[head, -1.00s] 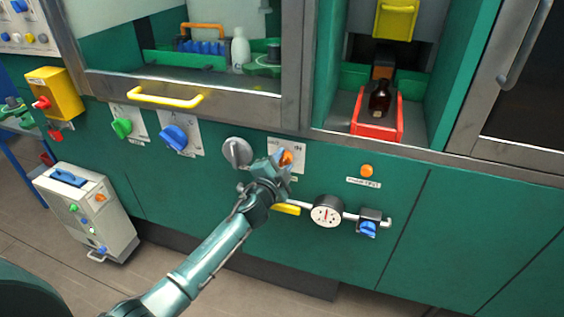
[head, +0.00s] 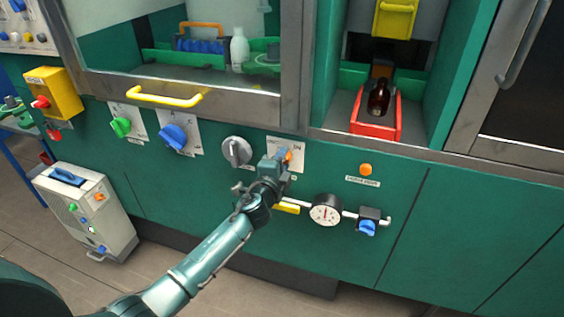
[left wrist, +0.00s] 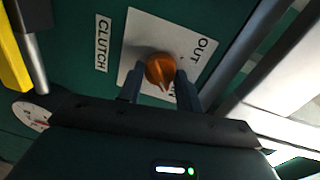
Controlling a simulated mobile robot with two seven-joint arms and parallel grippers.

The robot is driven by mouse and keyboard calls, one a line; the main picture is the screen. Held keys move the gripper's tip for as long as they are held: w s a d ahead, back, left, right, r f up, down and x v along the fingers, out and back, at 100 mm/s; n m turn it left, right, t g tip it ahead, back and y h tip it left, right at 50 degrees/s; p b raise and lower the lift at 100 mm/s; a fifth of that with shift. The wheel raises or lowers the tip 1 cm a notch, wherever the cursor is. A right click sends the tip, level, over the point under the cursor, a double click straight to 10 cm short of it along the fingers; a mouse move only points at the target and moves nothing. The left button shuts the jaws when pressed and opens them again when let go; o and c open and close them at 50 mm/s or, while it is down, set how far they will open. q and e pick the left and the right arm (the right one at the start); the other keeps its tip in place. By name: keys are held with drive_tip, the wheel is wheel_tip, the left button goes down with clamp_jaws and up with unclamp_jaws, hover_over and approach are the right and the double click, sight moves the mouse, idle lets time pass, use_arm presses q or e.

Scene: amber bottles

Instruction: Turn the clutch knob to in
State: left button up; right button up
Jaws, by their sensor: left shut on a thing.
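The orange clutch knob (left wrist: 160,70) sits on a white plate (left wrist: 134,50) on the green panel. The plate reads OUT at its upper right in the left wrist view, with a partly hidden IN mark lower down. A CLUTCH label (left wrist: 102,43) is beside it. The knob's narrow end points downward, near the IN mark. My left gripper (left wrist: 159,83) has its two blue-grey fingers on either side of the knob and is shut on it. In the head view the gripper (head: 277,160) partly hides the orange knob (head: 288,156). My right gripper is out of view.
A grey knob (head: 236,151) is close to the left of my gripper. A yellow handle (head: 287,208), a gauge (head: 326,210) and a blue valve (head: 367,227) are just below and right. An orange button (head: 366,170) is farther right on otherwise bare panel.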

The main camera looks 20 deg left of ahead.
use_arm(q)
drive_tip(key=o, duration=1)
drive_tip(key=shift+s, duration=0.1)
drive_tip(key=s, duration=1.3)
drive_tip(key=shift+a+r, duration=0.25)
drive_tip(key=shift+r, duration=0.2)
drive_tip(key=s+d+f+n+g+h+p, duration=0.1)
drive_tip(key=s+f+n+g, duration=0.1)
drive_tip(key=s+f+n, duration=0.2)
drive_tip(key=s+d+f+n+g+h+p, duration=0.1)
drive_tip(key=s+f+n, duration=0.3)
drive_tip(key=s, duration=0.6)
drive_tip(key=s+d+f+n+g+p, duration=0.1)
drive_tip(key=s+d+f+n+g, duration=0.1)
drive_tip(key=s+n, duration=0.4)
wheel_tip(320, 180, down, 2)
drive_tip(key=shift+s+d+g+h, duration=0.3)
drive_tip(key=shift+s+g+h, duration=0.1)
drive_tip(key=shift+s+g, duration=0.45)
